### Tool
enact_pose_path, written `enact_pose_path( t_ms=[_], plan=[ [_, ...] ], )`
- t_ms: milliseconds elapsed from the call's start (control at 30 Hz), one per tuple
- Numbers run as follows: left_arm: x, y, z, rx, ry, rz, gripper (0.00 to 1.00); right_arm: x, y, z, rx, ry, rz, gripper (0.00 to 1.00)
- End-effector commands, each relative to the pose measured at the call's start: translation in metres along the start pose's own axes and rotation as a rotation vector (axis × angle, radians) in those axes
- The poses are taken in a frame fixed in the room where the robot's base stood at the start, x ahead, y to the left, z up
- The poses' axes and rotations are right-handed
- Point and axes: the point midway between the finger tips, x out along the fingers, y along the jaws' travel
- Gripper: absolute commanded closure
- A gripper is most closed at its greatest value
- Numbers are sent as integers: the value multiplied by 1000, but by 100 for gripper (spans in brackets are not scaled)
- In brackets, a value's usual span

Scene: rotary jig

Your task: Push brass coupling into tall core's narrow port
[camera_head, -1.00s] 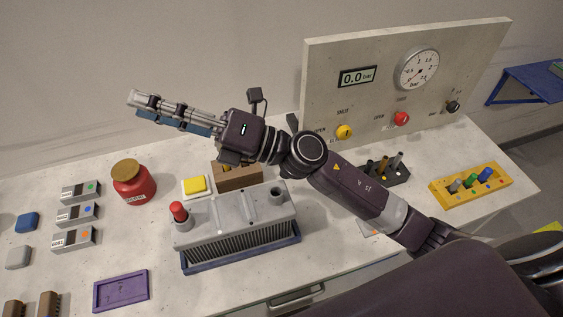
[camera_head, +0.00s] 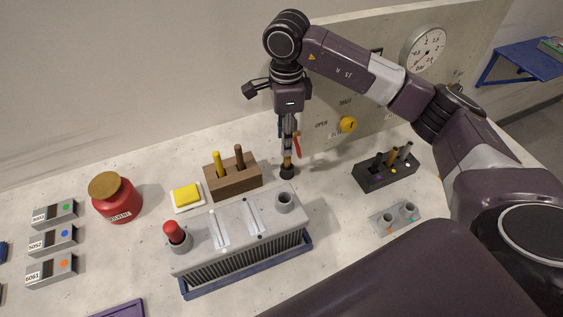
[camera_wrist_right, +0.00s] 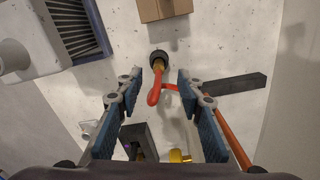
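The grey finned core (camera_head: 245,232) lies in a blue tray, with a red-capped plug in its left end and an open round port (camera_head: 285,199) at its right. It shows partly in the right wrist view (camera_wrist_right: 27,47). My right gripper (camera_head: 287,154) points down over a small black round base (camera_head: 287,172) holding a brass-coloured stem with a red handle (camera_wrist_right: 156,84). In the wrist view the fingers (camera_wrist_right: 157,82) are open on either side of the handle. I cannot tell whether this is the brass coupling. My left gripper is not in view.
A wooden block (camera_head: 235,181) with two upright pins stands left of the gripper. A black rack (camera_head: 385,174) with several pegs and a small grey two-socket block (camera_head: 395,217) are to the right. The gauge panel with a yellow knob (camera_head: 348,124) rises behind.

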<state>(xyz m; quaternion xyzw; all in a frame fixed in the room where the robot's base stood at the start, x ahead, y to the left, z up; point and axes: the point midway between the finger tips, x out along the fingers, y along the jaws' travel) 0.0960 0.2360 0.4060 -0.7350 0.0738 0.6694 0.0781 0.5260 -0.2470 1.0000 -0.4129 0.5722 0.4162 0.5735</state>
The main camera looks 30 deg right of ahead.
Motion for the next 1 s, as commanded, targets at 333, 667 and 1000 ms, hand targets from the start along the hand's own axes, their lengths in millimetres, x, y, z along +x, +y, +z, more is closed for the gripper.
enact_pose_path(
  t_ms=[333,667,1000],
  plan=[
    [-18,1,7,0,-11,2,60,34,0,-4,2,10,6,66],
    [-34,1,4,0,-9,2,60,75,-2,-4,2,7,2,66],
    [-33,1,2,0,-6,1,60,76,-2,-4,1,6,1,78]
  ],
)
